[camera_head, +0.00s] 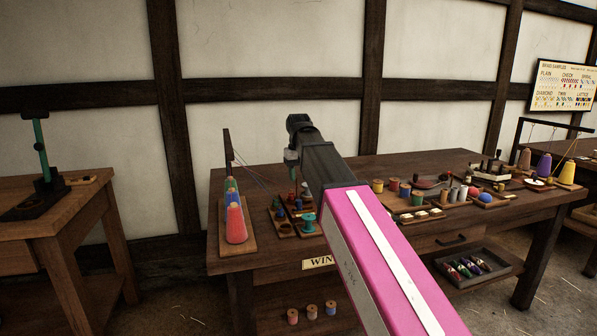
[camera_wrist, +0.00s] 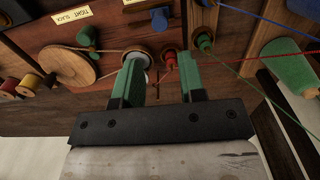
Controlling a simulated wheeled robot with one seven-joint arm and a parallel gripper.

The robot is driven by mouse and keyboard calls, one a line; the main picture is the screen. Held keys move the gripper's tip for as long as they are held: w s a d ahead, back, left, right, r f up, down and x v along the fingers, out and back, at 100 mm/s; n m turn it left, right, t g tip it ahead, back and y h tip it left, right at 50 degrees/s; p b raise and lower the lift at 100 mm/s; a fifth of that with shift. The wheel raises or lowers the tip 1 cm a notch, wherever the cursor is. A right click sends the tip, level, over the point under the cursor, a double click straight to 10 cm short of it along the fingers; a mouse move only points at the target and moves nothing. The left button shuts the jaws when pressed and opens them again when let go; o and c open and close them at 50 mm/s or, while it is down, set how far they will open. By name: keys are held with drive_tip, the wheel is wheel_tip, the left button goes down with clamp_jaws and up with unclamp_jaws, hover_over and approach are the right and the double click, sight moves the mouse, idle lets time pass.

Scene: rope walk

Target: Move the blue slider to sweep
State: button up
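In the wrist view a small blue knob (camera_wrist: 160,18) stands beside the edge of a pale label; I take it for the blue slider. A green knob (camera_wrist: 86,38) stands next to the label reading TIGHT SLACK (camera_wrist: 72,15). My gripper (camera_wrist: 158,85) is open, its two green fingers apart with no object held between them. The blue knob lies beyond the fingertips, apart from them. In the head view my gripper (camera_head: 291,158) hangs over the left part of the winding table, above the small winder board (camera_head: 284,228). Which of the labels says sweep cannot be read.
Threads run from the cones (camera_head: 235,222) across to the winder, close to my fingers. A wooden disc (camera_wrist: 67,65) and a red spool (camera_wrist: 10,87) stand nearby. Several spools (camera_head: 391,184) and trays fill the table's right side. A framed braid chart (camera_head: 563,85) hangs on the wall.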

sight(300, 200)
drive_tip(key=shift+f, duration=4.95)
drive_tip(key=shift+d, duration=0.2)
drive_tip(key=shift+w+d, duration=0.3)
drive_tip(key=shift+d, duration=0.65)
drive_tip(key=shift+w+d, duration=0.3)
drive_tip(key=shift+d, duration=0.6)
drive_tip(key=shift+s+a, duration=0.1)
drive_tip(key=shift+a, duration=0.1)
wheel_tip(300, 200, up, 7)
